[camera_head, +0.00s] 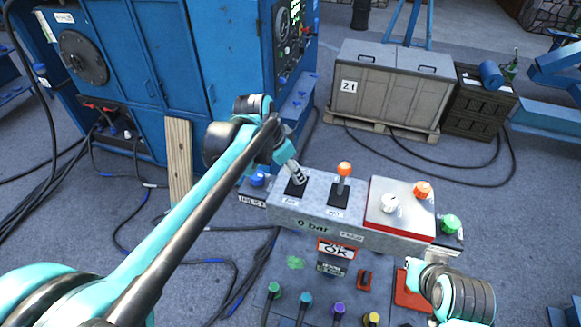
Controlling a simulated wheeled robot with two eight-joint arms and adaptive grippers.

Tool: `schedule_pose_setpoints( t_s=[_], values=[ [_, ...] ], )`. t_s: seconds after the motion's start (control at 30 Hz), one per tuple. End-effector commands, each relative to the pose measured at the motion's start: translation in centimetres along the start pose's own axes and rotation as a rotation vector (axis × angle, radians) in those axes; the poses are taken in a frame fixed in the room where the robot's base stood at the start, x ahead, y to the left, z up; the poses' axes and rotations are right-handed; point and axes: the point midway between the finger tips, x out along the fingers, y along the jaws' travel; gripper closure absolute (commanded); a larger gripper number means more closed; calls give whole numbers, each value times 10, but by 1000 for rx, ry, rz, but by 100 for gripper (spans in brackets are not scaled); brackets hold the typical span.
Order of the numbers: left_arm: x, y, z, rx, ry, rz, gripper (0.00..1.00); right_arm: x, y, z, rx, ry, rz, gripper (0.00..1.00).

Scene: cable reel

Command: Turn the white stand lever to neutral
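A control box (320,225) with a "0 bar" label stands at the centre. On its top left is a black slotted plate with a lever. A whitish, dark-banded part (296,173) rises from that plate and leans to the upper left. My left gripper (287,158) is at its upper end, so the lever's top is hidden. I cannot tell where gripper ends and lever begins, or whether the fingers are shut. To the right, an orange-knobbed lever (343,177) stands roughly upright on a second plate. Part of my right arm shows at lower right, without visible fingers.
A red-edged panel (374,222) with a white knob (389,203) and an orange knob (422,189) adjoins the levers. A green button (448,223) is farther right. Coloured cable plugs (306,300) line the front. A blue cabinet (225,60) and a crate (385,95) stand behind.

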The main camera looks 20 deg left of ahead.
Motion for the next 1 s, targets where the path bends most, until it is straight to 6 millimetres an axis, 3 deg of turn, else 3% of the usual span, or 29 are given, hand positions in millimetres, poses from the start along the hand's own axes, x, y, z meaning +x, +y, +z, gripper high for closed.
schedule_pose_setpoints(
  t_s=[0.13, 0.33, 0.57, 1.0],
  values=[
    [0, 0, 0, 0, 0, 0, 47, 0, 0, 0, 0, 0, 0, 100],
    [0, 0, 0, 0, 0, 0, 100, 0, 0, 0, 0, 0, 0, 100],
    [-1, -3, -4, -4, -17, 12, 100, -1, 0, -1, 0, 0, 0, 100],
    [3, -27, -39, -54, -241, 162, 100, -9, 0, -6, 0, 0, 0, 100]
  ],
)
